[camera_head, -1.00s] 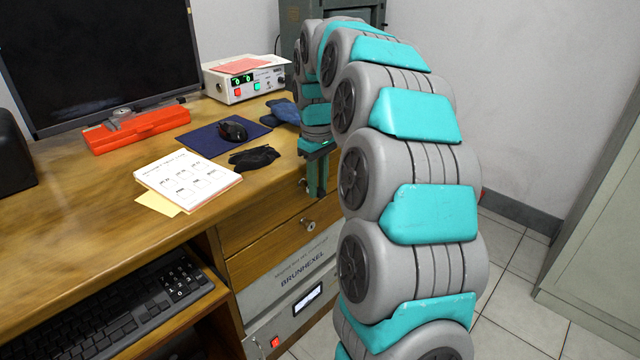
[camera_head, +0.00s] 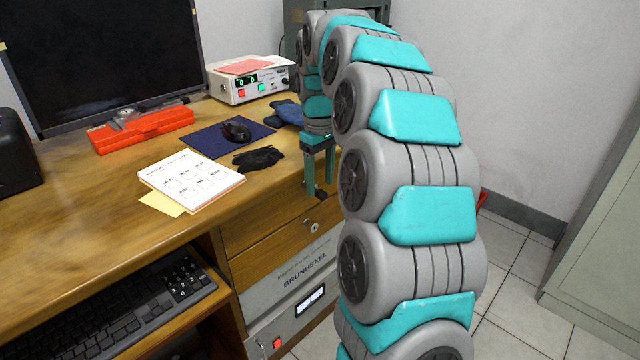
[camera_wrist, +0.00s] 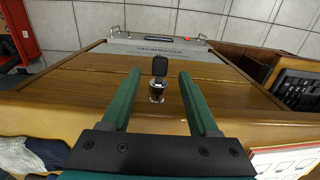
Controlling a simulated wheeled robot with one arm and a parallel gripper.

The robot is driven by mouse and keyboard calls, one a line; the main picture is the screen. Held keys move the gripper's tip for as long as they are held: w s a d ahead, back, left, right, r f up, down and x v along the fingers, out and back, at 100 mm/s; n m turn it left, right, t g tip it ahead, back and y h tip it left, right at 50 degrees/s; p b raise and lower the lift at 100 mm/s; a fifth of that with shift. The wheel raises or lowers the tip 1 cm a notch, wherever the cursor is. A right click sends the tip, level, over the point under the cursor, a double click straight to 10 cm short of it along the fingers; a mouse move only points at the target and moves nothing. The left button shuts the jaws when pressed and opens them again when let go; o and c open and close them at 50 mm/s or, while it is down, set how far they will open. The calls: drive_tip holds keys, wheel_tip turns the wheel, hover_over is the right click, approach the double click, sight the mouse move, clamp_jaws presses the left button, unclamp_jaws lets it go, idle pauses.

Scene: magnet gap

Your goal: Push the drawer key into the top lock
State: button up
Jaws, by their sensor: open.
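The drawer key (camera_wrist: 159,67) has a black head and shows in the wrist view. It stands out from the silver top lock (camera_wrist: 156,94) on the upper wooden drawer front; how deep it sits cannot be told. My gripper (camera_wrist: 160,73) is open, with one green finger on each side of the key head and a visible gap on both sides. In the head view my gripper (camera_head: 320,188) hangs at the desk's front edge with fingers pointing down, and it hides the top lock. A dark bit of the key (camera_head: 321,195) shows by the fingertips.
A second lock (camera_head: 311,227) sits on the drawer below. Under it is a grey panel (camera_head: 297,274) marked BRUNHEXEL. A black glove-like item (camera_head: 259,158), a mouse (camera_head: 236,131) and a paper pad (camera_head: 190,180) lie on the desktop near the arm.

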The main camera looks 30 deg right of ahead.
sight(320, 191)
drive_tip(key=shift+r, duration=3.1)
